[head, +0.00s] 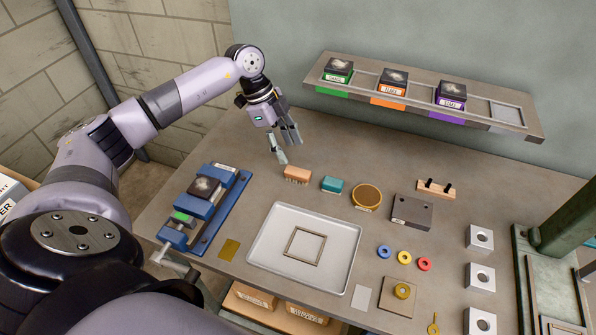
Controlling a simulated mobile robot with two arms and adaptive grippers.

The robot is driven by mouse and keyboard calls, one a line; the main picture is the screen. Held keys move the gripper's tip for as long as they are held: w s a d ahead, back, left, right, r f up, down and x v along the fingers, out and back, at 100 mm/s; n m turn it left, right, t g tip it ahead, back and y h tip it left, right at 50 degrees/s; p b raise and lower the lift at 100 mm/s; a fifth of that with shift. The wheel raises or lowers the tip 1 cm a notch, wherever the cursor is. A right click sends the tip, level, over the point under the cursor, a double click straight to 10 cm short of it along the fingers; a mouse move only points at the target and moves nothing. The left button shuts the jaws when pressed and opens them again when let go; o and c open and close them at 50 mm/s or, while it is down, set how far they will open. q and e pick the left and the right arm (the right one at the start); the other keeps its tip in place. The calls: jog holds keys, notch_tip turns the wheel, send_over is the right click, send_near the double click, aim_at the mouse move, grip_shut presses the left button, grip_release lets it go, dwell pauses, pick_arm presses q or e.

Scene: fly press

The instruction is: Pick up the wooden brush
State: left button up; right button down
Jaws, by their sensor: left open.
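The wooden brush (298,174) lies on the grey bench, a small orange-brown block with what look like pale bristles along its lower front edge. My left gripper (285,148) is open and empty, just behind and to the left of the brush in the picture. Its fingers point down toward the bench. A gap shows between the fingers and the brush, and I see no contact. My right gripper is not in view.
A teal block (332,184) sits close to the right of the brush, then a round brown disc (367,196). A blue vise (204,207) stands to the left, and a white tray (262,252) lies in front. A wall shelf (398,99) holds labelled boxes.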

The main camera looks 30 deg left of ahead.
aim_at(298, 171)
pick_arm(q)
jog(key=x, duration=0.3)
jog(key=shift+d+f+p, duration=0.1)
jog(key=shift+d+p, duration=0.05)
jog(key=shift+p, duration=0.2)
jog(key=shift+s+d+f+p, duration=0.1)
jog(key=shift+d+f+p, duration=0.1)
jog(key=shift+f+p, duration=0.25)
jog(key=p+x, duration=0.1)
jog(key=x, duration=0.2)
jog(key=shift+d+f, duration=0.1)
jog(key=shift+f, duration=0.3)
jog(key=shift+d+f, duration=0.1)
jog(key=shift+f, duration=0.25)
jog(key=shift+c, duration=0.2)
grip_shut()
